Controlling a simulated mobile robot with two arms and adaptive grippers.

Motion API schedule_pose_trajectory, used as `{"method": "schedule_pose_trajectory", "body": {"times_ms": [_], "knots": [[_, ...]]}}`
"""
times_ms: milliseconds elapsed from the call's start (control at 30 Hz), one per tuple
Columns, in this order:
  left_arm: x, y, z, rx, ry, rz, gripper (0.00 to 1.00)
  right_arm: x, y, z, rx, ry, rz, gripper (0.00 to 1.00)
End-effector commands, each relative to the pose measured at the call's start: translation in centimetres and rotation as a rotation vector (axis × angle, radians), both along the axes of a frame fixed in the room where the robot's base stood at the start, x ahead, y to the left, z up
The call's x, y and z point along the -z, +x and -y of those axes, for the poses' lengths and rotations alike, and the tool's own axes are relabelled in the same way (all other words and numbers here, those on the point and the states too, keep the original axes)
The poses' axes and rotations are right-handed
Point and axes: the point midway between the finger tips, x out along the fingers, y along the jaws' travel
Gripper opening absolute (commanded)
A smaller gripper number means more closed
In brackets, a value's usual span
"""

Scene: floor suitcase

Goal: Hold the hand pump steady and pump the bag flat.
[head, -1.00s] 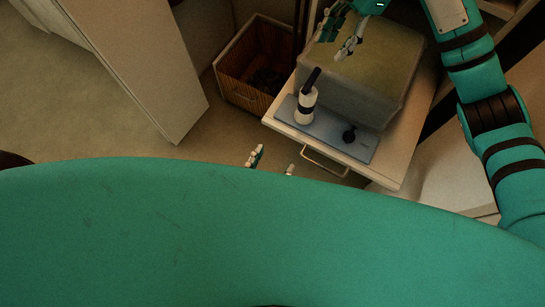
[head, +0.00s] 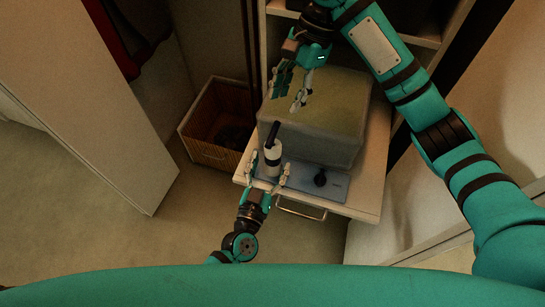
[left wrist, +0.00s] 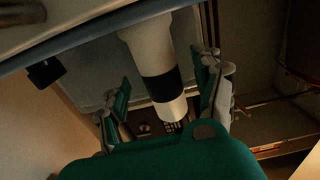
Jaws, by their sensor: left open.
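The hand pump (head: 273,159) is a white cylinder with a dark band and a black handle, standing upright on a blue-grey board (head: 300,174). My left gripper (head: 270,166) is open, with one finger on each side of the pump's lower body. In the left wrist view the pump (left wrist: 151,55) shows between the spread fingers (left wrist: 165,92), with gaps visible beside it. The bag (head: 335,115) is a bulky, box-shaped, olive-grey block behind the pump, still full. My right gripper (head: 289,94) hangs over the bag's top left, fingers apart and empty; contact with the bag is unclear.
The board lies on a pale pull-out shelf (head: 362,205) with a metal handle (head: 300,210) at its front. A black knob (head: 320,179) sits on the board right of the pump. A wooden bin (head: 205,152) stands at left, beside a white panel (head: 120,130).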

Motion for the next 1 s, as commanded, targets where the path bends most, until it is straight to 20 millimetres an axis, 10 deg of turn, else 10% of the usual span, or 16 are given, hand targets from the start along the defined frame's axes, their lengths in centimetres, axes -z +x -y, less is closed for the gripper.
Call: {"method": "schedule_pose_trajectory", "body": {"times_ms": [567, 1000], "knots": [[0.0, 2.5, 0.8, 0.000, -0.001, 0.000, 0.68, 0.0, 0.0, 0.0, 0.000, 0.000, 0.000, 0.38], [0.0, 2.5, 0.8, 0.000, -0.001, 0.000, 0.11, 0.0, 0.0, 0.0, 0.000, 0.000, 0.000, 0.38]]}}
